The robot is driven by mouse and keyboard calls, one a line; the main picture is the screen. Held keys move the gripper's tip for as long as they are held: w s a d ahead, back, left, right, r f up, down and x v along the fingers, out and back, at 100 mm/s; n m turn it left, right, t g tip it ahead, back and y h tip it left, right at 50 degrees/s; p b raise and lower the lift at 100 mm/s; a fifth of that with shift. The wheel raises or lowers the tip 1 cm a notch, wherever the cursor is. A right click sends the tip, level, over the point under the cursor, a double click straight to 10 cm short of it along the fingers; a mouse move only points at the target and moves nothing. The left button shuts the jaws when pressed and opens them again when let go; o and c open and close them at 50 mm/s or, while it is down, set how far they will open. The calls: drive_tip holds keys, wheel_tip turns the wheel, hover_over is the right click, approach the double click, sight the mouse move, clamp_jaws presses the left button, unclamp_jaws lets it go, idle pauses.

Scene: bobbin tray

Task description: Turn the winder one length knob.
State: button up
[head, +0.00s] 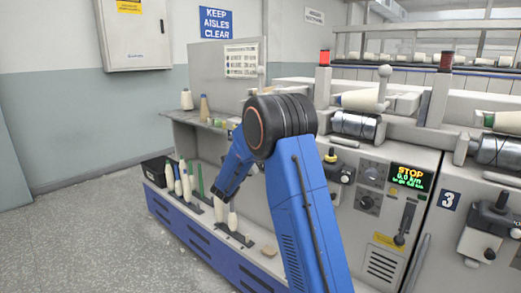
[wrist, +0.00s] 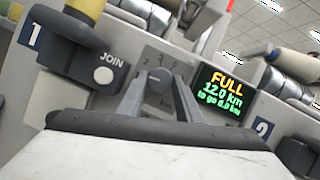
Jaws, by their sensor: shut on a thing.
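The length knob (wrist: 156,92) of winder one is a grey dial below a few scale numbers and above a "km" mark, in the middle of the wrist view. My gripper (wrist: 157,80) is shut on it, with one finger on each side. The winder one display (wrist: 222,95) to the right of the knob reads "FULL 12.0 km", with a smaller "to go" line below. In the head view my blue arm hides the knob and the gripper.
A white JOIN button (wrist: 103,75) is left of the knob, beside the label 1 (wrist: 35,37). In the head view a neighbouring display (head: 410,177) reads "STOP 0.0 km". White bobbins (head: 232,219) stand low at the front. The floor (head: 80,245) at left is clear.

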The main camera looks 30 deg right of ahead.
drive_tip(key=shift+f+n+t+y, duration=0.1)
drive_tip(key=shift+n+t+y, duration=0.2)
drive_tip(key=shift+n, duration=0.4)
drive_tip(key=o, duration=1)
drive_tip(key=shift+o, duration=0.2)
drive_tip(key=shift+a, duration=0.1)
drive_tip(key=v, duration=1.7)
drive_tip(key=shift+a, duration=0.1)
drive_tip(key=shift+s, duration=0.1)
